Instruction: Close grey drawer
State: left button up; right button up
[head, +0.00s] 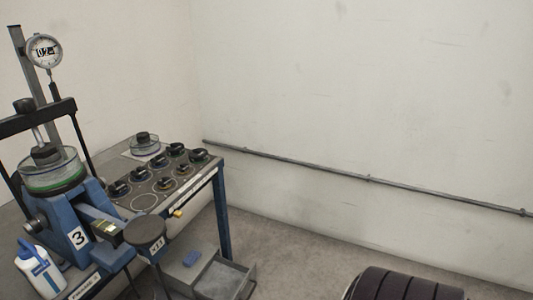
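A grey drawer (246,287) stands open at the lower middle of the head view, low beside the blue-legged table. It is pulled out to the right from a grey cabinet (180,274), and its inside shows pale grey. The bottom edge of the picture cuts off the lower part of the drawer and cabinet. Neither of my grippers is in view, and nothing is seen touching the drawer.
A blue lever frame (77,238) marked 3, with a dial gauge (44,50), stands at left. A white and blue bottle (40,270) stands before it. The table (215,165) holds several dark round pieces. A rail (370,180) runs along the wall.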

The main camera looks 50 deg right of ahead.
aim_at(222, 278)
jog(key=z, duration=1.45)
jog(key=i+l+u, duration=0.1)
jog(key=l, duration=0.15)
jog(key=l+u, duration=0.1)
jog(key=l, duration=0.15)
jog(key=i, duration=0.05)
